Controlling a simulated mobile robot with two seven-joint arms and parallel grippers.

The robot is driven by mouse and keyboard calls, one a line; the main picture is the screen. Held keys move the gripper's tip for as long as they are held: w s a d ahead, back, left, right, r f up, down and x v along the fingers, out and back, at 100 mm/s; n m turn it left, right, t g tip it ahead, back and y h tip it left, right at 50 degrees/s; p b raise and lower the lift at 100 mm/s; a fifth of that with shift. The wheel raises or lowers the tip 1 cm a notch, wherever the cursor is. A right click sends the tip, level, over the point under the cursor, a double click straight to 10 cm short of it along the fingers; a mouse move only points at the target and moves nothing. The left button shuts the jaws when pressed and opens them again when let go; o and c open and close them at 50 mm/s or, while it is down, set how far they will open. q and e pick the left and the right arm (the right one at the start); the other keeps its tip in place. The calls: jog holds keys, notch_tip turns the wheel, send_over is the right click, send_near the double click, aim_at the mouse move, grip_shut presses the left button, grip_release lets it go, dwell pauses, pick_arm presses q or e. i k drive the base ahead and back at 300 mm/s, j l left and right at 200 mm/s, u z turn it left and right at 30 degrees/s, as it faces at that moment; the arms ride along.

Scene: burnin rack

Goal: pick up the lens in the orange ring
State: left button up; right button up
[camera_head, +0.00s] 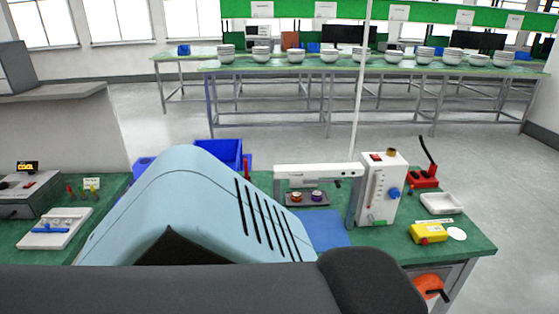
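The lens in the orange ring (296,197) is small and sits on a dark tray (306,203) on the green bench, under the white horizontal arm of a bench machine (380,190). A similar piece with a purple ring (317,197) sits just to its right, on the same tray. Both are too small to show fine detail. I see no gripper fingers in the head view. A large dark shape and a light blue housing fill the lower left and hide part of the bench.
A blue mat (326,230) lies in front of the tray. Blue bins (226,152) stand behind. Benches with several bowl stacks are far back.

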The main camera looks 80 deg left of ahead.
aim_at(296, 197)
jog(key=u, duration=2.25)
